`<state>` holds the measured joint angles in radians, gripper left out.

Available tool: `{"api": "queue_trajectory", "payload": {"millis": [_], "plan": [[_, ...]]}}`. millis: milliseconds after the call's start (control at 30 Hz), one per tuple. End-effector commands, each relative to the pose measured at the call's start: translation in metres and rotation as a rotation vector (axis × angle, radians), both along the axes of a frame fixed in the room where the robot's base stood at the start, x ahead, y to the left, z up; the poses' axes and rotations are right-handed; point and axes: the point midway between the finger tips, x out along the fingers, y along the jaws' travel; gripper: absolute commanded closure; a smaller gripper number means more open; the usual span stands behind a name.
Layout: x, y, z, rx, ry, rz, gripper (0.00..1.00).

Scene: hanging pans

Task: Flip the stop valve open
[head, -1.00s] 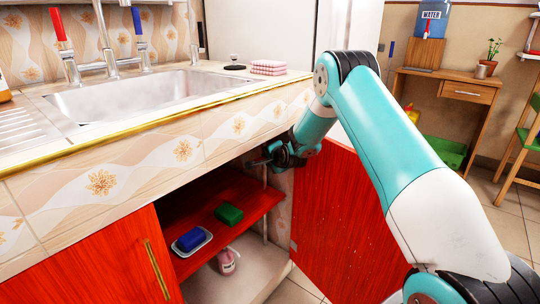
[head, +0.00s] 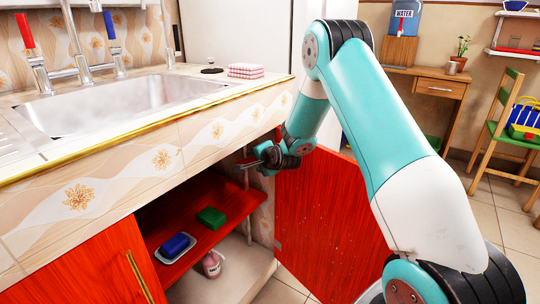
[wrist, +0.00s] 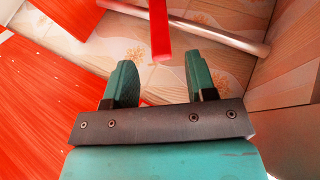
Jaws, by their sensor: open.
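The stop valve's red lever (wrist: 160,32) shows in the wrist view as a straight red bar at the top, attached to something out of frame. A pale metal pipe (wrist: 205,28) runs across behind it. My gripper (wrist: 158,78) is open, with its two green fingers spread on either side of the lever's line. The lever's lower end appears a little beyond the fingertips, with no visible contact. In the head view my gripper (head: 246,163) is at the right end of the cabinet opening, under the counter. The lever cannot be made out there.
The red shelf (head: 190,235) holds a blue sponge on a dish (head: 175,246) and a green sponge (head: 211,217). A pink bottle (head: 211,264) stands below. The open red door (head: 325,220) is close to my arm on the right. The sink counter (head: 210,130) overhangs the opening.

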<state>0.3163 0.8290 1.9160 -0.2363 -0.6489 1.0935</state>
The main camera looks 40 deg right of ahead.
Motion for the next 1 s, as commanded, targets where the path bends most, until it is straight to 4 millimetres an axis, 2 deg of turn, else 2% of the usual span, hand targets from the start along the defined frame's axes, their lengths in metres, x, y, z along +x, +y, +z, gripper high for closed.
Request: {"api": "queue_trajectory", "payload": {"millis": [33, 200, 400, 567, 833, 867, 1000], "plan": [[-0.013, 0.001, 0.011, 0.001, 0.001, -0.002, 0.49], [-0.049, 0.004, 0.03, 0.0, 0.001, -0.002, 0.49], [-0.078, 0.008, 0.044, 0.001, 0.0, 0.0, 0.49], [-0.087, 0.009, 0.048, 0.0, 0.001, 0.001, 0.49], [-0.088, 0.01, 0.048, 0.0, 0.0, 0.001, 0.49], [-0.088, 0.01, 0.048, 0.0, 0.0, 0.001, 0.54], [-0.092, 0.022, 0.053, -0.048, 0.043, 0.062, 0.86]]}}
